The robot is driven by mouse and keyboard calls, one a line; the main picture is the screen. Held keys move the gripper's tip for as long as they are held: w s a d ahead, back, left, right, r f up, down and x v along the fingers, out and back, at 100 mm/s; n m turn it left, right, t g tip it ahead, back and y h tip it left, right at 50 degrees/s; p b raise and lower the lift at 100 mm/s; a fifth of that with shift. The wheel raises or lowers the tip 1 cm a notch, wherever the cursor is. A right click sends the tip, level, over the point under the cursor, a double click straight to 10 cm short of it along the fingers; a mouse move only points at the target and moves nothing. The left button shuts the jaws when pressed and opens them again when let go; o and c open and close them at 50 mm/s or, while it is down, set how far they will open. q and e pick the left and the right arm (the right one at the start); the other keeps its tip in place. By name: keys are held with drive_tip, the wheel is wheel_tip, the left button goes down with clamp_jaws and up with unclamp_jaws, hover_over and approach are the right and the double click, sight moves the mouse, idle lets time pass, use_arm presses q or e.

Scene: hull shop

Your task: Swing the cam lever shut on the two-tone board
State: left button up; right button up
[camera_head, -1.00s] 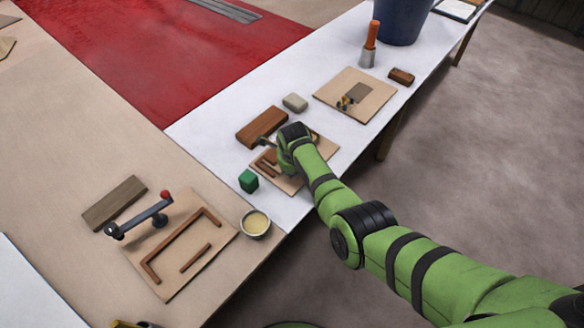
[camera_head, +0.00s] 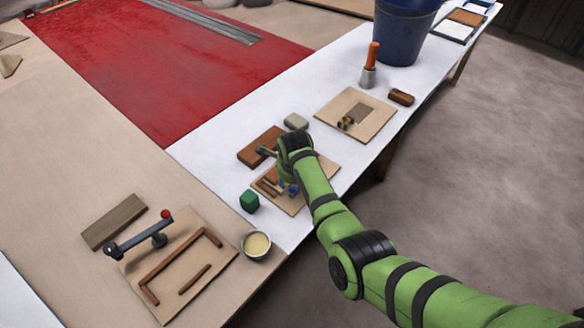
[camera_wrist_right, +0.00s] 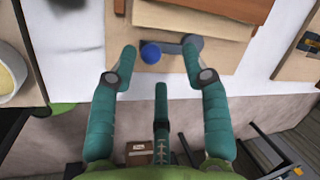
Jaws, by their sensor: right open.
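A light board (camera_head: 327,170) on the white bench, with brown strips on it, carries a grey lever (camera_wrist_right: 172,48) with a blue knob (camera_wrist_right: 150,54). The blue knob also shows in the head view (camera_head: 293,190). I cannot tell whether this is the two-tone board; my right arm hides much of it. My right gripper (camera_wrist_right: 160,50) is open over the board's near edge, with the blue knob between its fingertips, nearer the left one. I cannot tell whether it touches. My left gripper is not in view.
Another board (camera_head: 205,262) at left has a lever with a red knob (camera_head: 166,214). A third board (camera_head: 375,125) has a brown patch and a small clamp.

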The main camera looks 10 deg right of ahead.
wheel_tip(320, 180, up, 6)
drive_tip(key=shift+f, duration=0.1)
idle(0.5)
